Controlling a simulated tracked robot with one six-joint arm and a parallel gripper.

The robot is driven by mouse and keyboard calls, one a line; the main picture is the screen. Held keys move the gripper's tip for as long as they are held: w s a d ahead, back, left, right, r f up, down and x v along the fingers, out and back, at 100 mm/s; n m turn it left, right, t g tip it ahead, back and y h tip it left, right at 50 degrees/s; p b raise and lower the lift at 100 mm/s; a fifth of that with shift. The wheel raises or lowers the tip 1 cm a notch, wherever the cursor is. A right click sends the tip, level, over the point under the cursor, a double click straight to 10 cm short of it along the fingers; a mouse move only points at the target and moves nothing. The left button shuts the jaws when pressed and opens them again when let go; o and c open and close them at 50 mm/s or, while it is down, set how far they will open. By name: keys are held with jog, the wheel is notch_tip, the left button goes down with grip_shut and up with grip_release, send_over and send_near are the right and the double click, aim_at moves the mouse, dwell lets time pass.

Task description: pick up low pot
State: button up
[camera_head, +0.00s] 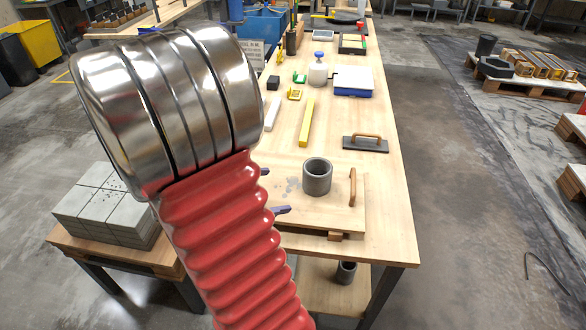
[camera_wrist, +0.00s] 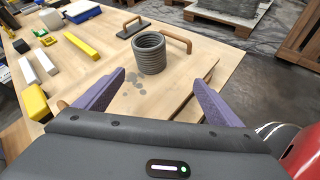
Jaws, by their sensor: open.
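The low pot (camera_head: 317,177) is a short, grey, ribbed open cylinder. It stands upright on a wooden board (camera_head: 338,214) near the front end of the workbench. In the wrist view the pot (camera_wrist: 149,55) appears beyond and between my two purple fingers. My gripper (camera_head: 274,190) is open and empty, to the left of the pot in the head view and apart from it. It also shows in the wrist view (camera_wrist: 159,78). My arm hides part of the bench to the left.
The board has a brown handle (camera_head: 352,187) close to the pot's right. A trowel (camera_head: 365,143), a yellow bar (camera_head: 307,122) and a white bar (camera_head: 273,113) lie farther back. A grey cup (camera_head: 346,272) stands on the lower shelf. Concrete blocks (camera_head: 104,205) stand at left.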

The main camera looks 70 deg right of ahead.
aim_at(308, 177)
jog(key=d+n, duration=0.1)
jog(key=s+d+f+n+h, duration=0.1)
jog(key=d, duration=0.1)
jog(key=d+f+n+g, duration=0.1)
jog(key=d, duration=0.1)
jog(key=shift+s+d+f+h, duration=0.1)
jog(key=shift+s+h, duration=0.05)
jog(key=shift+h, duration=0.25)
jog(key=shift+x, duration=4.3)
jog(key=shift+x, duration=2.6)
jog(key=shift+d+r, duration=0.15)
jog(key=shift+r, duration=0.1)
jog(key=shift+c, duration=0.4)
